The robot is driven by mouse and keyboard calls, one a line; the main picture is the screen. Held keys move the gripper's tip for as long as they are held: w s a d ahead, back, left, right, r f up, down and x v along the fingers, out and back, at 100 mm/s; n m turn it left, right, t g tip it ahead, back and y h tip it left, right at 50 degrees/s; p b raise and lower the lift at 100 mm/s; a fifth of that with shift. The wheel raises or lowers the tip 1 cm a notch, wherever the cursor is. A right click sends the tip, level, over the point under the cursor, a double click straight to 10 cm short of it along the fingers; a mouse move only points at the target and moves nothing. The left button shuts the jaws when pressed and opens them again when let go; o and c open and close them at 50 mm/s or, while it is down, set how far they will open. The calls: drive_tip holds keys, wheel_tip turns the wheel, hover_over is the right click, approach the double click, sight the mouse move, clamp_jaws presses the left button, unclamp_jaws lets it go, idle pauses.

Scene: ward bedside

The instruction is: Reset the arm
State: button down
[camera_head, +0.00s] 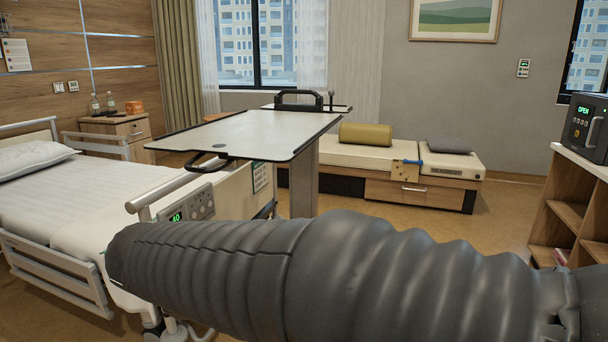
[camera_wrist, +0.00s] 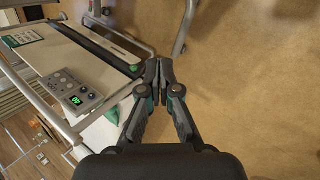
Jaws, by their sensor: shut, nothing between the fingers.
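My arm, in a dark ribbed sleeve, stretches across the lower half of the head view from the right edge to the left. My gripper (camera_wrist: 159,70) shows in the wrist view with its two fingertips together and nothing between them. It points over the tan floor (camera_wrist: 240,90), beside the end of the bed. The gripper itself cannot be made out in the head view.
The bed (camera_head: 90,190) with its control panel (camera_head: 188,208) stands at left; the panel also shows in the wrist view (camera_wrist: 72,92). An overbed table (camera_head: 250,135) stands mid-view. A bench (camera_head: 350,155) lies behind, and a shelf (camera_head: 562,215) stands at right.

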drive_tip(key=s+d+f+m, duration=0.1)
drive_tip(key=s+d+m, duration=0.3)
drive_tip(key=d, duration=0.6)
drive_tip(key=s+d+f+m+y, duration=0.1)
drive_tip(key=s+d+m, duration=0.3)
drive_tip(key=d+m, duration=0.3)
drive_tip(key=s+d+f+m, duration=0.1)
drive_tip(key=s+d+m, duration=0.3)
drive_tip(key=d, duration=1)
drive_tip(key=m, duration=0.2)
drive_tip(key=shift+m+g+y, duration=0.3)
drive_tip(key=shift+d, duration=0.1)
